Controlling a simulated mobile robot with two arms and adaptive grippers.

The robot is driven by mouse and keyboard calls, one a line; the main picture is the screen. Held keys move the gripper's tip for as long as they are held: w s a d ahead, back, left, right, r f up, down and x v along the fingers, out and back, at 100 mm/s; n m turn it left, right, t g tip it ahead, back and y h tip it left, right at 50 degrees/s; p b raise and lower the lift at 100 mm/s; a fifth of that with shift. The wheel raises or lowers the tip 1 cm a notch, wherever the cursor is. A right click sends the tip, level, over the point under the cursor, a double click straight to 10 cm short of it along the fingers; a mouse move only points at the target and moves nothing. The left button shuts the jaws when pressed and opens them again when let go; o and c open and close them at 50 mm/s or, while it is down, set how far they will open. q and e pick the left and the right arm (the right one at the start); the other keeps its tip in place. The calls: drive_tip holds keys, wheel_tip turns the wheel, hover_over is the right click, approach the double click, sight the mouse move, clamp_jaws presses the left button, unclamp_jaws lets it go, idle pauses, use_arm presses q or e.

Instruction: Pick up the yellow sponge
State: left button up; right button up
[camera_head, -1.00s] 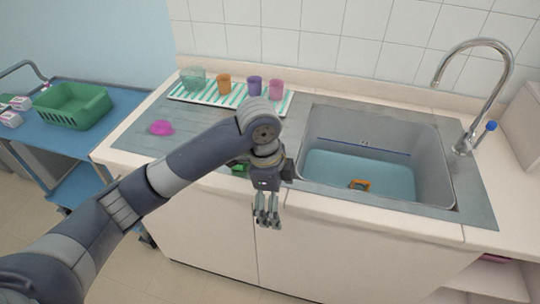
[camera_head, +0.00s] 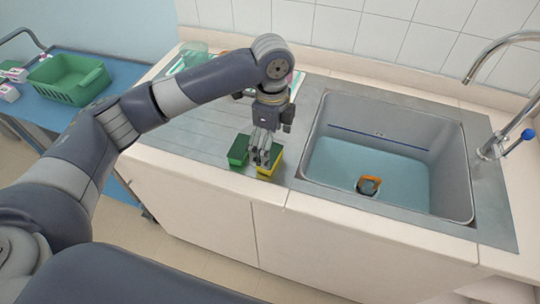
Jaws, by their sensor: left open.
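The yellow sponge (camera_head: 270,164) lies on the left drainboard of the sink unit, near its front edge, with a dark green layer along its side. A green sponge (camera_head: 238,150) lies just to its left. My left gripper (camera_head: 260,158) is open, pointing down over the yellow sponge's left side, and its fingers hide part of that sponge. I cannot tell whether the fingers touch it. My right gripper is not in view.
A tap (camera_head: 489,147) stands at the far right. A green basket (camera_head: 68,80) stands on the blue cart at left.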

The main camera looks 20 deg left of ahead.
sight(276, 150)
use_arm(q)
drive_tip(key=f, duration=0.2)
drive_tip(key=f+p, duration=0.1)
drive_tip(key=shift+a+f, duration=0.3)
drive_tip(key=shift+f, duration=0.4)
drive_tip(key=shift+w+f, duration=0.1)
drive_tip(key=shift+f, duration=0.05)
drive_tip(key=c, duration=0.6)
drive_tip(key=shift+c, duration=1.2)
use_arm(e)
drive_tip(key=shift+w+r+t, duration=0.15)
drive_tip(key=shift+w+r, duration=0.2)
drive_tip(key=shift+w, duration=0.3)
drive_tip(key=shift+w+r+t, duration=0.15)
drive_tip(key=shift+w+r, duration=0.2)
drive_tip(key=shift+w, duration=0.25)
